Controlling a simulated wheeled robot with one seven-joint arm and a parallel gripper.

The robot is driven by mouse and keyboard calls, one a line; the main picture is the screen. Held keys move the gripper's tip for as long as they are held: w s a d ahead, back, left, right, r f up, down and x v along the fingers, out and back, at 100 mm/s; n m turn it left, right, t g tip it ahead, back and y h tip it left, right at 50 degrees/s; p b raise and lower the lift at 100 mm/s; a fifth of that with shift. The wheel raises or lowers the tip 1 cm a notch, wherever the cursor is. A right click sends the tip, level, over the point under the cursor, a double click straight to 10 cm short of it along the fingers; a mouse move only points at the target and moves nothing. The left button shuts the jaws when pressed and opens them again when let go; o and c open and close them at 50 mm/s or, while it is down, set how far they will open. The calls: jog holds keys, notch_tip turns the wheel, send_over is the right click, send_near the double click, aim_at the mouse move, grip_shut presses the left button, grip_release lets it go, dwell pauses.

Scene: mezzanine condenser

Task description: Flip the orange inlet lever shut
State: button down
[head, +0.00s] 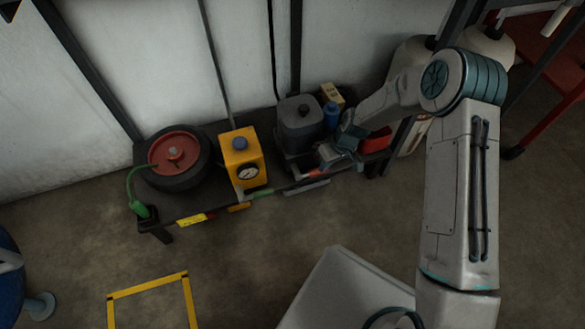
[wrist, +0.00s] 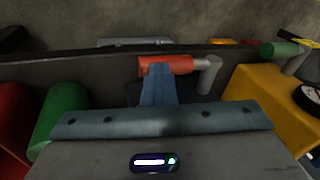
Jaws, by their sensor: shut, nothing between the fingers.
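The orange-red lever (head: 312,174) sits at the front edge of the low dark bench, right of the middle in the head view. In the wrist view its grip (wrist: 178,65) lies sideways, joined at the right to a grey bent arm (wrist: 210,74). My gripper (head: 329,163) is at the lever, just behind and above it in the head view. In the wrist view its closed fingers (wrist: 159,72) overlap the middle of the grip, with nothing held between them. The fingertips are close to the grip; I cannot tell whether they touch it.
A green lever (head: 262,193) lies left of the orange-red one. The yellow box with a gauge (head: 241,160), a grey container (head: 300,124) and a wheel (head: 178,158) stand on the bench (head: 190,205). A red object (head: 376,141) is at right.

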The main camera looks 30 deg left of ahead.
jog(key=shift+d+f, duration=0.25)
jog(key=shift+f, duration=0.25)
jog(key=w+d+r+p, duration=0.6)
jog(key=r, duration=0.2)
jog(key=shift+w+d, duration=0.25)
jog(key=shift+w, duration=0.15)
jog(key=shift+r, duration=0.15)
